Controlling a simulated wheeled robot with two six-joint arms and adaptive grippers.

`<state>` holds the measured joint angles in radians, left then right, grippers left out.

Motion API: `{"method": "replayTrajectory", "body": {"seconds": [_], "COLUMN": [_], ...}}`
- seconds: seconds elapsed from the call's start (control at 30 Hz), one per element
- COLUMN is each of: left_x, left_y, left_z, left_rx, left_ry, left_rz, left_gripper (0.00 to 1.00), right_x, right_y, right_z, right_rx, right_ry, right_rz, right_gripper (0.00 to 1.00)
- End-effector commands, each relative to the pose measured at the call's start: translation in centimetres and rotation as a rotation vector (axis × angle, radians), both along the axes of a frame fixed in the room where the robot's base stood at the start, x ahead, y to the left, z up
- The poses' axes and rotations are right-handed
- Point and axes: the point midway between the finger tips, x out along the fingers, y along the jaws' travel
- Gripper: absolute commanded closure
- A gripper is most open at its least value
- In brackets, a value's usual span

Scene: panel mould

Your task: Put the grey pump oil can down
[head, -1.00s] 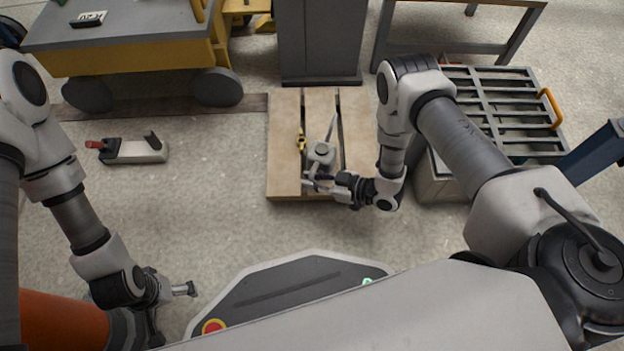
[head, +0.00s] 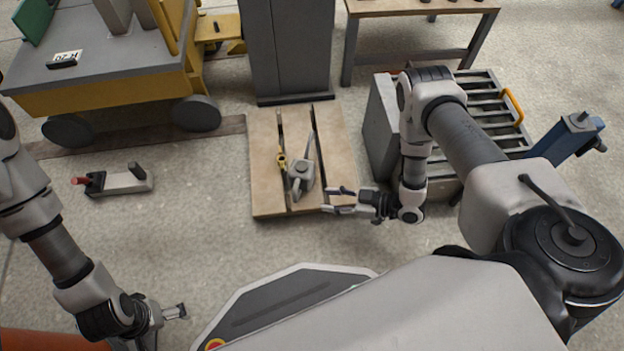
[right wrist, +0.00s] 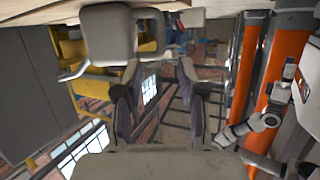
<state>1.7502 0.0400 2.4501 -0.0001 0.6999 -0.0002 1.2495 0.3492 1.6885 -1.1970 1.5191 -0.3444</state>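A yellow fitting (head: 282,160) lies on the pallet left of the can. A grey crate with a slatted top (head: 385,125) stands right of the pallet. A grey cabinet (head: 290,50) stands behind it.

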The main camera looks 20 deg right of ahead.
Motion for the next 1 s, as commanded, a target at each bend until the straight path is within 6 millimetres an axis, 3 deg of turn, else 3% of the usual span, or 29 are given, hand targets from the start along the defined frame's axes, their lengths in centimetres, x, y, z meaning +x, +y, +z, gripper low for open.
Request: {"method": "replayTrajectory", "body": {"seconds": [0.33,0.43,0.5,0.57,0.7,0.8,0.9,1.0], "left_x": [0.0,0.0,0.0,0.0,0.0,0.0,0.0,0.0], "left_y": [0.0,0.0,0.0,0.0,0.0,0.0,0.0,0.0], "left_z": [0.3,0.3,0.3,0.3,0.3,0.3,0.3,0.3], "left_rx": [0.0,0.0,0.0,0.0,0.0,0.0,0.0,0.0], "left_ry": [0.0,0.0,0.0,0.0,0.0,0.0,0.0,0.0], "left_rz": [0.0,0.0,0.0,0.0,0.0,0.0,0.0,0.0], "left_gripper": [0.0,0.0,0.0,0.0,0.0,0.0,0.0,0.0], "right_x": [-0.4,0.4,0.4,-1.0,-8.0,-12.6,-14.5,-14.6], "right_y": [-0.6,0.4,1.1,1.2,-0.9,-2.6,-3.3,-3.4], "right_z": [0.2,0.2,0.2,0.5,3.4,6.1,7.3,7.3], "right_rx": [-0.006,-0.055,-0.127,-0.211,-0.419,-0.519,-0.556,-0.556], "right_ry": [0.012,0.126,0.297,0.49,0.928,1.118,1.188,1.192], "right_rz": [-0.007,-0.075,-0.173,-0.281,-0.563,-0.723,-0.79,-0.795], "right_gripper": [0.6,0.6,0.6,0.6,0.6,0.6,0.6,0.6]}}
